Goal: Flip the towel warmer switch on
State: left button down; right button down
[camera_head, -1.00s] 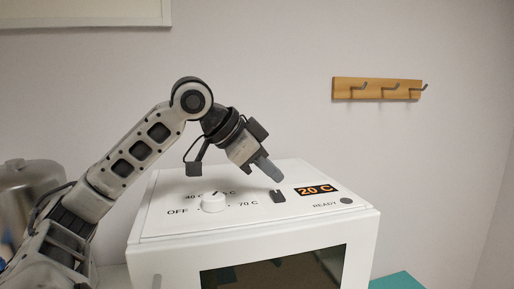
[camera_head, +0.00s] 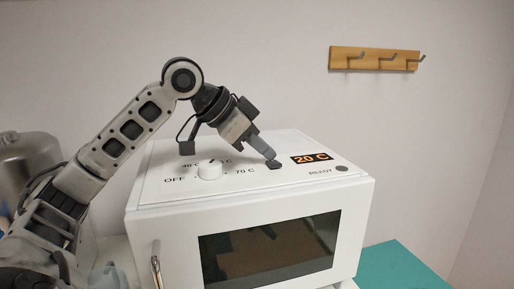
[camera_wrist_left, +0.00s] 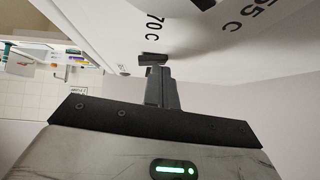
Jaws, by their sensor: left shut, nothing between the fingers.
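The white towel warmer (camera_head: 330,197) stands in the middle of the head view, with a dark glass door in front. Its top panel carries a white dial (camera_head: 209,171), a display (camera_head: 311,158) reading 20 C, a grey READY lamp (camera_head: 341,168) and a small black switch (camera_head: 274,165). My left gripper (camera_head: 270,155) is shut and empty, with its fingertips pointing down at the switch. The tips look to be touching it or very close. In the left wrist view the switch (camera_wrist_left: 152,58) shows just beyond the shut fingers (camera_wrist_left: 160,85). My right gripper is out of view.
A wooden rack with hooks (camera_head: 372,59) hangs on the wall behind. A metal vessel (camera_head: 28,160) stands at the far left. A teal surface (camera_head: 400,265) lies at the lower right. The air above the warmer's right side is clear.

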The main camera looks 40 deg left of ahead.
pick_arm(q)
jog(key=shift+s+d+f, duration=0.1)
jog(key=shift+d+f, duration=0.05)
jog(key=shift+d, duration=0.05)
jog(key=shift+s+d, duration=0.3)
jog(key=shift+d, duration=0.3)
jog(key=shift+r, duration=0.2)
